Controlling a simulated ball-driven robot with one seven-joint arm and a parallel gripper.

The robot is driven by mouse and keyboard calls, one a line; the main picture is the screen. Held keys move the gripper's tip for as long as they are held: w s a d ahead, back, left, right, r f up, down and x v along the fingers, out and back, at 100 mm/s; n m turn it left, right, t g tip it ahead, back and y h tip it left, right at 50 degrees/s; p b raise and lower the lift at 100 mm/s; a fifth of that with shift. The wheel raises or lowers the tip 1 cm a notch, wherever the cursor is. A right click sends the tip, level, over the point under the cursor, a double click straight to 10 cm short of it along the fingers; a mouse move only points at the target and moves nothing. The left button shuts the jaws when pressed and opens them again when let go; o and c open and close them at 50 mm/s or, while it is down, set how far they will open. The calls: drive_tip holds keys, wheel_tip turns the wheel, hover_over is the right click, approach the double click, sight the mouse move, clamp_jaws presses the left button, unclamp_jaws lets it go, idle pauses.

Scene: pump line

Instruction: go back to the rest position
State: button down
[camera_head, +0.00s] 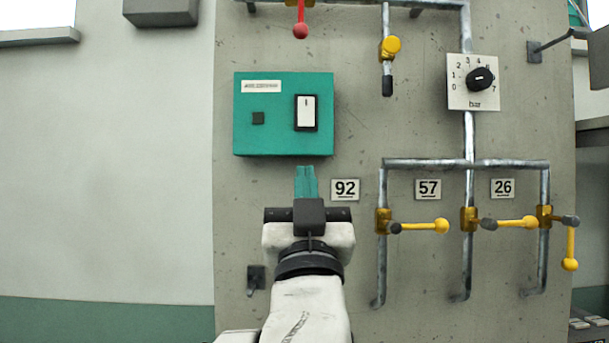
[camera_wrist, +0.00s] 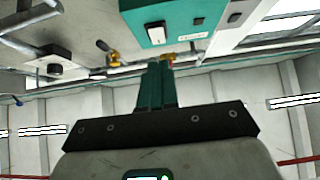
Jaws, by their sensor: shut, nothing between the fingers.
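My gripper (camera_head: 306,182) shows in the head view just below the green switch box (camera_head: 284,114), with its teal fingers closed together and empty. In the wrist view my gripper (camera_wrist: 157,68) also has its fingers together, pointing up the picture. The green box also shows in the wrist view (camera_wrist: 180,18) at the top, beyond the fingertips. It carries a white rocker switch (camera_head: 306,112) and a small dark square button. I cannot tell from these views how far the fingertips are from the wall.
Right of my arm are pipes with yellow-handled valves (camera_head: 428,225) under plates 92, 57 and 26. A bar dial (camera_head: 474,82) is at upper right. A red-knobbed lever (camera_head: 300,30) and a yellow valve (camera_head: 390,46) are above.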

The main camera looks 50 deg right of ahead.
drive_tip(key=shift+s+a+f, duration=0.2)
drive_tip(key=shift+f, duration=0.15)
idle(0.4)
drive_tip(key=w+f+n+y, duration=0.3)
drive_tip(key=w+f+y, duration=0.15)
drive_tip(key=f, duration=0.65)
drive_tip(key=w+f+n+y, duration=0.35)
drive_tip(key=f+y, duration=0.25)
drive_tip(key=f, duration=0.5)
drive_tip(key=s+a+f+g+y, duration=0.1)
drive_tip(key=f+g+y, duration=0.1)
drive_tip(key=f, duration=0.7)
drive_tip(key=s+a+f+n+g+y, duration=0.1)
drive_tip(key=s+a+f+g+y, duration=0.1)
drive_tip(key=f, duration=0.6)
drive_tip(key=s+a+f+n+g+y, duration=0.1)
drive_tip(key=a+f+g+y, duration=0.1)
drive_tip(key=f, duration=0.7)
drive_tip(key=shift+s+a+f+n+g+y, duration=0.25)
drive_tip(key=shift+s+f+g+y, duration=0.1)
drive_tip(key=shift+y, duration=0.4)
drive_tip(key=s+a+f+n+g+y, duration=0.1)
drive_tip(key=s+a+f+g+y, duration=0.2)
drive_tip(key=s+f+g, duration=0.5)
drive_tip(key=s+f, duration=0.9)
drive_tip(key=s, duration=0.3)
drive_tip(key=shift+s+a+f+g, duration=0.3)
drive_tip(key=shift+a+g, duration=0.05)
drive_tip(key=shift+a, duration=0.05)
